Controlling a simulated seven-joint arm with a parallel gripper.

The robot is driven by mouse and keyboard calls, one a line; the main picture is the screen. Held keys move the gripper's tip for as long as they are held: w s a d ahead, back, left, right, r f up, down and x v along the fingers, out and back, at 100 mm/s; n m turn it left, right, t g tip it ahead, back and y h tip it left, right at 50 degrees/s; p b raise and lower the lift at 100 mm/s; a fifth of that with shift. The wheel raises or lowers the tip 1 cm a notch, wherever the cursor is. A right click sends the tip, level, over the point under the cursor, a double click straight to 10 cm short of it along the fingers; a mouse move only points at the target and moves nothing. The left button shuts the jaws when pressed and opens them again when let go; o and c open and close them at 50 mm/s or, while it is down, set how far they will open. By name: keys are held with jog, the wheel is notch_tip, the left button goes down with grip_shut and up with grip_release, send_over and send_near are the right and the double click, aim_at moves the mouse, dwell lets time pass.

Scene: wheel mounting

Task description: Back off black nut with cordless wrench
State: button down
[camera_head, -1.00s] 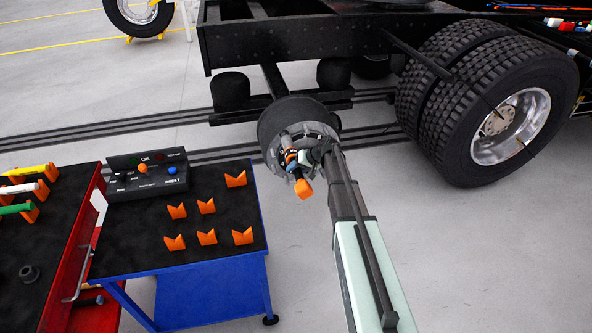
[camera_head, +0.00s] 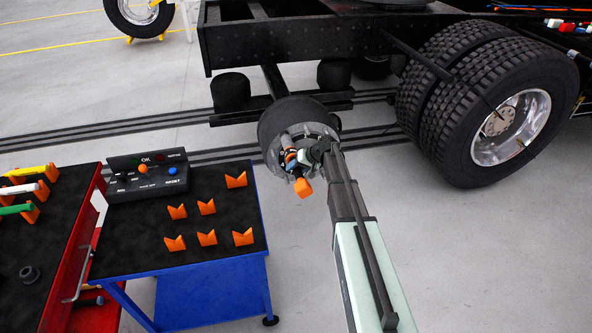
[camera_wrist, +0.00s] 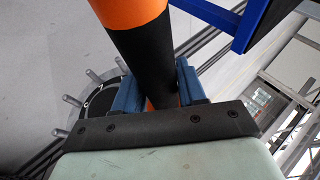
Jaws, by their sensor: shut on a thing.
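The cordless wrench, with an orange end (camera_head: 303,188), is at the wheel hub (camera_head: 276,125) in the head view. My gripper (camera_head: 300,158) is around the wrench there. In the wrist view the wrench's black and orange handle (camera_wrist: 142,50) stands between my blue fingers, and my gripper (camera_wrist: 160,90) is shut on it. Hub studs (camera_wrist: 72,101) show at the left of the wrist view. The wrench's nose and the black nut are hidden by the tool and arm, so I cannot tell whether they touch.
A blue cart (camera_head: 212,292) with several orange holders and a control box (camera_head: 147,176) stands left of the hub. A red cart (camera_head: 85,265) is further left. Double truck tyres (camera_head: 440,100) stand to the right. Grey floor is clear right of my arm.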

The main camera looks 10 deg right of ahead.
jog(key=shift+w+r, duration=0.1)
jog(key=shift+w, duration=1.3)
dwell(1.8)
jog(key=shift+s, duration=1.05)
dwell(3.8)
